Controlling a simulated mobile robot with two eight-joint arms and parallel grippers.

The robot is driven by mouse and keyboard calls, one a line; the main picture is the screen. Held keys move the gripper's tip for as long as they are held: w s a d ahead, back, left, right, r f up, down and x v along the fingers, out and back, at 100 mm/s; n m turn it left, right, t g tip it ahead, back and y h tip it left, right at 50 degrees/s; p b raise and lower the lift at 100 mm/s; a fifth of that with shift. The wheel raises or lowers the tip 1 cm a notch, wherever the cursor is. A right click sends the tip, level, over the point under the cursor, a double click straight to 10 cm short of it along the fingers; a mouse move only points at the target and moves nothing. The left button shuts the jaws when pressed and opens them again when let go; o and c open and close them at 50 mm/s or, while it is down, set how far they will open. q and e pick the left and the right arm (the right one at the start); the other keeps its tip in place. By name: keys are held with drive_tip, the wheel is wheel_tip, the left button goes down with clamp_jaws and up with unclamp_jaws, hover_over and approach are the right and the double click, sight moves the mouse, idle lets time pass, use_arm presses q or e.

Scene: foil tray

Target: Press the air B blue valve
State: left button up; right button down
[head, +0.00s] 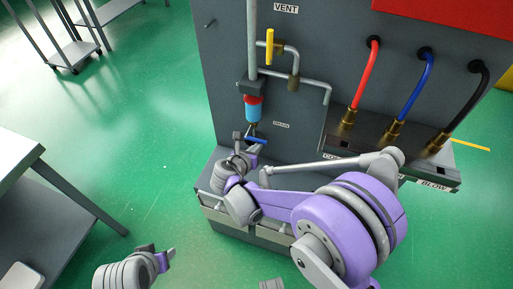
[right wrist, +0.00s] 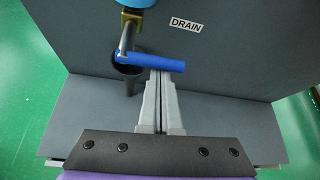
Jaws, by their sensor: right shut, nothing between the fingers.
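A blue valve handle (right wrist: 150,60) lies roughly crosswise below a brass fitting (right wrist: 132,18), beside a DRAIN label (right wrist: 185,22). The handle also shows in the head view (head: 257,140), low on the grey panel under a blue filter bowl (head: 253,111). My right gripper (right wrist: 160,74) is shut and empty, its fingertips right at the handle's lower edge. I cannot tell whether they touch it. In the head view the right gripper (head: 241,137) is small beside the handle. My left gripper (head: 160,257) is low at the left, away from the panel; its jaw opening is unclear. No "air B" label is readable.
A yellow handle (head: 270,46) and grey pipes sit above the filter. Red (head: 364,75), blue (head: 414,88) and black (head: 466,100) hoses drop to a dark ledge at the right. A table (head: 20,150) stands at the left, with open green floor between.

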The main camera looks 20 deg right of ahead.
sight(252, 138)
drive_tip(key=shift+r+n+g+h, duration=0.15)
drive_tip(key=shift+n+g+h, duration=0.15)
drive_tip(key=shift+n+h, duration=0.1)
drive_tip(key=shift+w+a+r+n+g+h+b, duration=0.15)
drive_tip(key=shift+a+r+n+g+h+b, duration=0.1)
drive_tip(key=shift+r+n+h+b, duration=0.35)
drive_tip(key=shift+w+a+r+n+g+h+b, duration=0.15)
drive_tip(key=shift+a+r+n+h+b, duration=0.05)
drive_tip(key=shift+r+n+h+b, duration=0.45)
drive_tip(key=shift+w+a+r+n+g+h+b, duration=0.15)
drive_tip(key=shift+a+r+n+g+h+b, duration=0.1)
drive_tip(key=shift+r+n+h+b, duration=0.35)
drive_tip(key=shift+w+a+r, duration=0.5)
drive_tip(key=shift+a, duration=0.2)
drive_tip(key=shift+w+a, duration=0.1)
drive_tip(key=shift+a, duration=0.05)
